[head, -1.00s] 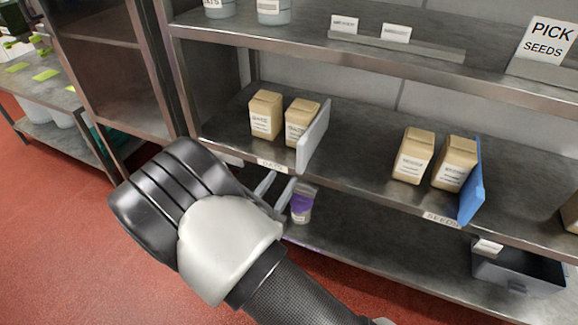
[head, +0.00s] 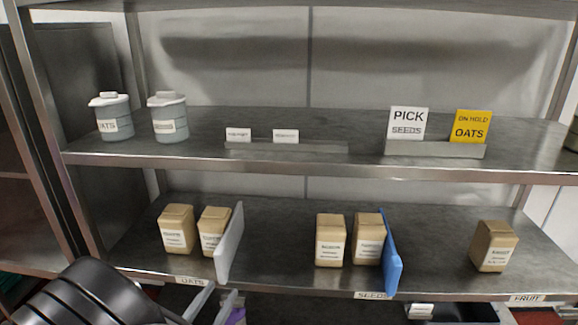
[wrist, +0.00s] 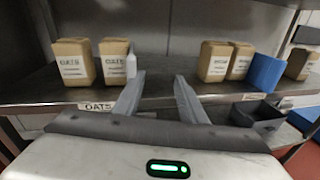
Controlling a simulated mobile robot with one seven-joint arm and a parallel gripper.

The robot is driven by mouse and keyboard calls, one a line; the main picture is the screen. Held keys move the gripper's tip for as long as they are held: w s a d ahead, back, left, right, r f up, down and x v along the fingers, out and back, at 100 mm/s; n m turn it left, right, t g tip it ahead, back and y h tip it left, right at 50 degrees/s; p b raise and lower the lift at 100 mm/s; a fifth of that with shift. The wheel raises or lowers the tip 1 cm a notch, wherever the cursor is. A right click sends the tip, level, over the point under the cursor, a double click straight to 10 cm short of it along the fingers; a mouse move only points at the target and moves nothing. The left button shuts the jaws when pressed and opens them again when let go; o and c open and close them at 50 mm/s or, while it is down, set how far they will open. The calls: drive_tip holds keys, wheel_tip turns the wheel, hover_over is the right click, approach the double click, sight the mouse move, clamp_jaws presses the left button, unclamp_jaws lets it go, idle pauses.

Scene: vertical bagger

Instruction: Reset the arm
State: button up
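My gripper (wrist: 157,90) is open in the wrist view, its two grey fingers apart with nothing between them. The fingers point at the front of the shelf that bears the brown packages. In the head view, my gripper's fingers (head: 212,303) show at the bottom edge, just below the OATS label (head: 191,281). My dark arm fills the lower left corner there. The rest of my arm is out of view.
Two oats packages (head: 176,229) stand beside a white divider (head: 229,243). Two more packages (head: 330,240) stand beside a blue divider (head: 391,252). A single package (head: 493,246) is at right. The upper shelf holds lidded tubs (head: 114,117), a PICK SEEDS card (head: 407,122) and a yellow ON HOLD OATS card (head: 471,126).

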drive_tip(key=w+d+r+m+g+h, duration=0.3)
drive_tip(key=d+r+m+g+h, duration=0.25)
drive_tip(key=d, duration=0.65)
drive_tip(key=s+d+r+m+g+y, duration=0.1)
drive_tip(key=s+d+r+m+g, duration=0.25)
drive_tip(key=d+m, duration=0.3)
drive_tip(key=s+d+r+m+g+y, duration=0.1)
drive_tip(key=s+d+r+m+g, duration=0.3)
drive_tip(key=d, duration=0.4)
drive_tip(key=s+d+r+m+g+y, duration=0.2)
drive_tip(key=s+d+m, duration=0.2)
drive_tip(key=d+m, duration=0.3)
drive_tip(key=s+r+m+t+y, duration=0.45)
drive_tip(key=s+r+m, duration=0.25)
drive_tip(key=m, duration=0.2)
wheel_tip(320, 180, up, 19)
drive_tip(key=p, duration=1.9)
drive_tip(key=shift+g+y+p, duration=0.3)
drive_tip(key=shift+g+p, duration=0.05)
drive_tip(key=shift+g, duration=0.1)
drive_tip(key=shift+a+r, duration=0.1)
